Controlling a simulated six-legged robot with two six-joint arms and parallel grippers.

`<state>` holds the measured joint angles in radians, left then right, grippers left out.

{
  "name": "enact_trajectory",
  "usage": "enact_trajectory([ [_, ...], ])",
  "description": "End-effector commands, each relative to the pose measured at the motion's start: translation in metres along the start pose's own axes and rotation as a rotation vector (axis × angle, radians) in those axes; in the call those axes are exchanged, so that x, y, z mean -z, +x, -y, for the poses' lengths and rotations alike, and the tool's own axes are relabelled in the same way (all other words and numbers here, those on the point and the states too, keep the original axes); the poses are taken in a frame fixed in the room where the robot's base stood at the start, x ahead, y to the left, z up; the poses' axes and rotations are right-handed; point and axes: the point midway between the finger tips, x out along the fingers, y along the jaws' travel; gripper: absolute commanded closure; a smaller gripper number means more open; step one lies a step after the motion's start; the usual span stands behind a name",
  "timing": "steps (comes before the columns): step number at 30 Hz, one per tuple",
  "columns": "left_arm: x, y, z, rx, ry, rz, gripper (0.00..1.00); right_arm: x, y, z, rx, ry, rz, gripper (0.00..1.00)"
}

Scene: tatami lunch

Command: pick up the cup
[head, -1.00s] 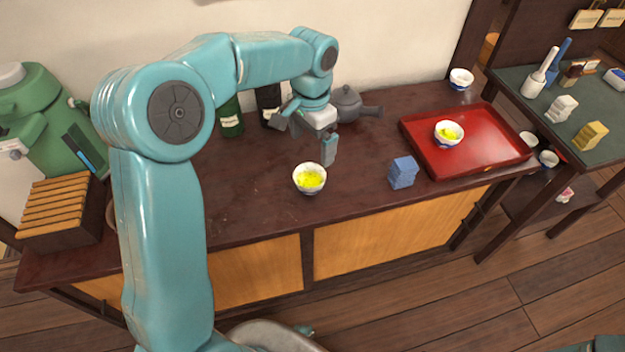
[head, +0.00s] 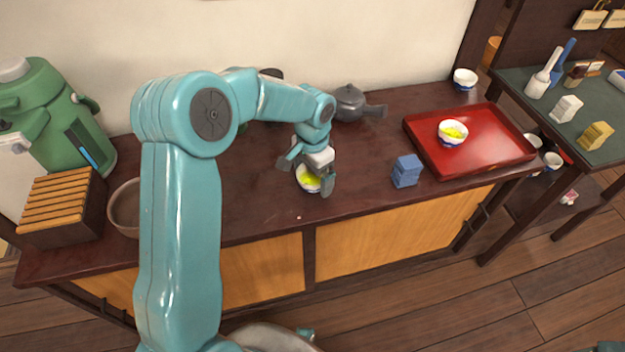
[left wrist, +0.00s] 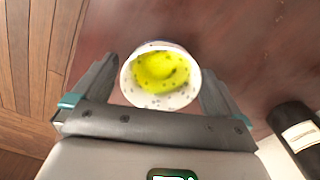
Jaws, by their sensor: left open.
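A white cup (head: 309,180) with yellow-green contents stands on the dark wooden counter, partly hidden by my left gripper in the head view. In the left wrist view the cup (left wrist: 160,78) lies between the two fingers. My left gripper (head: 308,178) is open, with one finger on each side of the cup. Whether the fingers touch it I cannot tell. A similar cup (head: 452,133) with yellow contents stands on the red tray (head: 500,157). My right gripper is not clearly in view.
A blue block (head: 406,171) stands on the counter right of the cup. A grey teapot (head: 350,103) is behind. A brown bowl (head: 124,208) and a wooden slatted box (head: 62,205) are at left. A dark bottle (left wrist: 295,135) shows in the wrist view.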

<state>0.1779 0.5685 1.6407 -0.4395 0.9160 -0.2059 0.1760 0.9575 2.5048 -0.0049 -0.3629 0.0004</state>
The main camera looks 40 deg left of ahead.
Motion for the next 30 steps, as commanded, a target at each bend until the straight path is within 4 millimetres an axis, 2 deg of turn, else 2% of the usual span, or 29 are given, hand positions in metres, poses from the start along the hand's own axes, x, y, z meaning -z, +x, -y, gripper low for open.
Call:
enact_trajectory([
  [2, 0.0, 0.0, 0.0, 0.0, 0.0, 0.0, 0.03, 0.0, 0.0, 0.0, 0.0, 0.0, 0.0, 0.47],
  [6, 0.0, 0.0, 0.0, 0.0, 0.0, 0.0, 0.49, 0.0, 0.0, 0.0, 0.0, 0.0, 0.0, 0.47],
  [7, 0.0, 0.0, 0.0, 0.0, 0.0, 0.0, 0.51, 0.0, 0.0, 0.0, 0.0, 0.0, 0.0, 0.47],
  [20, 0.0, -0.005, 0.0, 0.001, -0.001, -0.001, 0.51, 0.0, -0.001, 0.0, 0.0, 0.0, 0.0, 0.47],
  [26, 0.0, -0.018, 0.0, 0.001, -0.001, -0.002, 0.51, 0.0, -0.002, 0.001, 0.0, 0.0, 0.0, 0.47],
  [30, 0.0, -0.034, 0.0, 0.001, 0.0, -0.003, 0.51, 0.0, -0.004, 0.002, 0.0, 0.0, 0.0, 0.47],
])
